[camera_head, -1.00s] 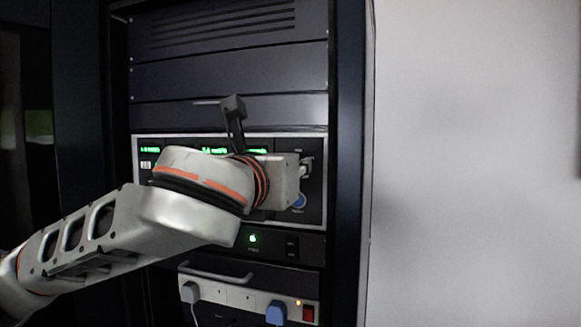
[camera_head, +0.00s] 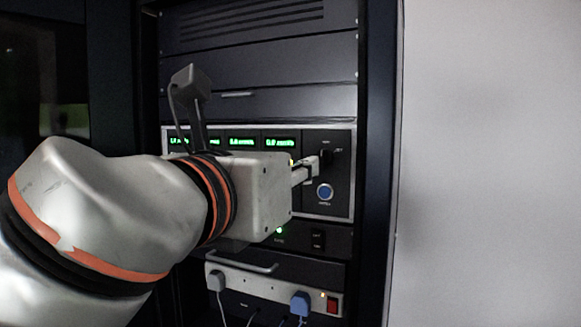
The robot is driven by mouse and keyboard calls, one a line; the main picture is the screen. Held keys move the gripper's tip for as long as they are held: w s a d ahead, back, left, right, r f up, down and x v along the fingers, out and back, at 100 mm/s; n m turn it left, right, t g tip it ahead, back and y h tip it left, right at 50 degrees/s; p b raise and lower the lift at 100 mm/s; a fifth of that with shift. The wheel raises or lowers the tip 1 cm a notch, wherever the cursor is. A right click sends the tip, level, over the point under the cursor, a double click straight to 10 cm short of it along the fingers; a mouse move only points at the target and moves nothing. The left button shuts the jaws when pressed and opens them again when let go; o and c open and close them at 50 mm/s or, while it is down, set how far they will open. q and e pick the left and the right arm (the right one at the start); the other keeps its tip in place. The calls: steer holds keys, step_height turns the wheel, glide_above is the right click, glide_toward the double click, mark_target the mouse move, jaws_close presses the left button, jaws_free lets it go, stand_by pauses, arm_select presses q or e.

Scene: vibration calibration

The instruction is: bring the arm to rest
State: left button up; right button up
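My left arm comes in from the left and covers the lower left of the view. Its gripper (camera_head: 312,168) is in front of the rack instrument (camera_head: 342,190), close to a dark knob (camera_head: 327,155) on its right side. The gripper is small and side-on, so I cannot tell whether it is open, shut or touching the knob. The instrument has several green readouts (camera_head: 241,142) and a blue round button (camera_head: 324,192) below the knob. My wrist hides the panel's lower left part. My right gripper is not in view.
Below is a darker unit with a green light (camera_head: 280,230) and a switch (camera_head: 318,240). Under it a power strip (camera_head: 255,285) has plugs, cables and a red switch (camera_head: 333,304). A drawer handle (camera_head: 243,262) sticks out. A bare wall (camera_head: 490,160) is at right.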

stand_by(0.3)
